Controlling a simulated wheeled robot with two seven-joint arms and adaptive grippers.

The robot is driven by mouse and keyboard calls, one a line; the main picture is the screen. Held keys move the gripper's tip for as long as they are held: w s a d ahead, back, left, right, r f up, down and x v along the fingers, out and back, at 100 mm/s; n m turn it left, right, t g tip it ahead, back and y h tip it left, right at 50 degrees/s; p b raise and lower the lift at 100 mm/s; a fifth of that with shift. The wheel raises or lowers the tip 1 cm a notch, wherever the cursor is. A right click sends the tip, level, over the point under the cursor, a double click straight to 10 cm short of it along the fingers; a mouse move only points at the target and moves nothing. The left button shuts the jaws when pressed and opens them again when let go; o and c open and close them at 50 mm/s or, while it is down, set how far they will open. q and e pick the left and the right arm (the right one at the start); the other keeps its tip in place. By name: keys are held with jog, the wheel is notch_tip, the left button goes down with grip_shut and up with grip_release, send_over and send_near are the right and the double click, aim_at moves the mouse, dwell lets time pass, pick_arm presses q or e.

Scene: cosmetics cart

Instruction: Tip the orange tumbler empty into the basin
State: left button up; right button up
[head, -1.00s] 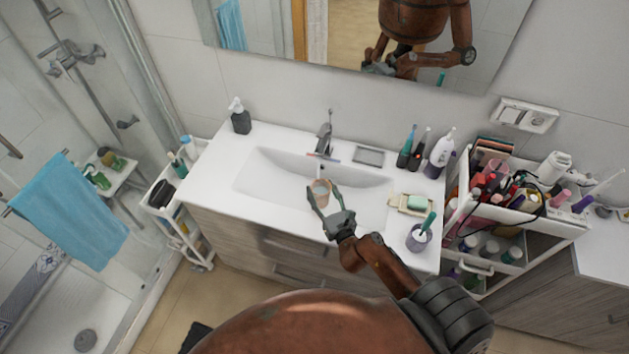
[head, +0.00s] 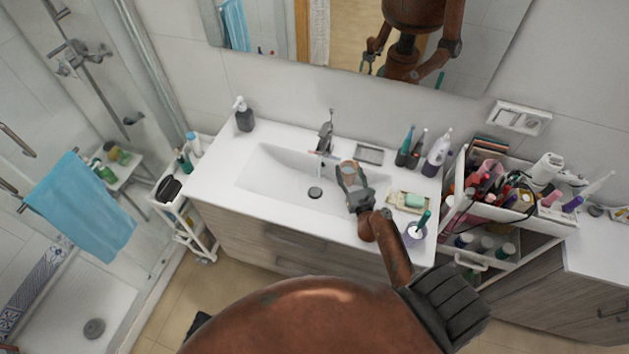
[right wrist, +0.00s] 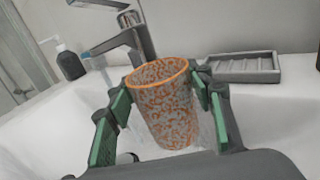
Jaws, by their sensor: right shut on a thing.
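The orange tumbler (right wrist: 162,105), speckled orange and grey with an orange rim, stands nearly upright, slightly tilted, in the right wrist view. My right gripper (right wrist: 165,100) is shut on it, a finger on each side. In the head view the tumbler (head: 349,170) is small and partly hidden by my right gripper (head: 350,180), over the right part of the white basin (head: 275,181). Its contents cannot be made out. The basin's dark drain (head: 315,193) lies to the left of the gripper. My left gripper is not seen directly in the head view.
The faucet (head: 325,137) stands behind the basin, close to the tumbler in the wrist view. A grey soap tray (head: 369,154), a soap dish (head: 409,201) and a brush cup (head: 414,233) sit on the right of the counter. The basin's left side is clear.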

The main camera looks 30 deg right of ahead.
jog(key=shift+a, duration=0.1)
jog(key=shift+w+a+f+n, duration=0.2)
jog(key=shift+a+n, duration=0.15)
jog(key=shift+n, duration=0.2)
jog(key=shift+w+a+f+n, duration=0.2)
jog(key=shift+a+n, duration=0.15)
jog(key=shift+n, duration=0.2)
jog(key=shift+w+a+r+n+g+p, duration=0.2)
jog(key=shift+a+r+n+g+p, duration=0.15)
jog(key=shift+r+n+p, duration=0.2)
jog(key=a+n, duration=0.1)
jog(key=w+a+n, duration=0.1)
jog(key=n, duration=0.1)
jog(key=a+n+g+p, duration=0.1)
jog(key=n, duration=0.1)
jog(key=shift+w+a, duration=0.35)
jog(key=shift+a, duration=0.05)
jog(key=shift+a+r+n+h+p, duration=0.2)
jog(key=shift+n+h+p, duration=0.1)
jog(key=shift+n, duration=0.65)
jog(key=shift+w+f+n+b, duration=0.1)
jog(key=shift+f+n+b, duration=0.35)
jog(key=shift+n, duration=0.15)
jog(key=shift+f, duration=0.1)
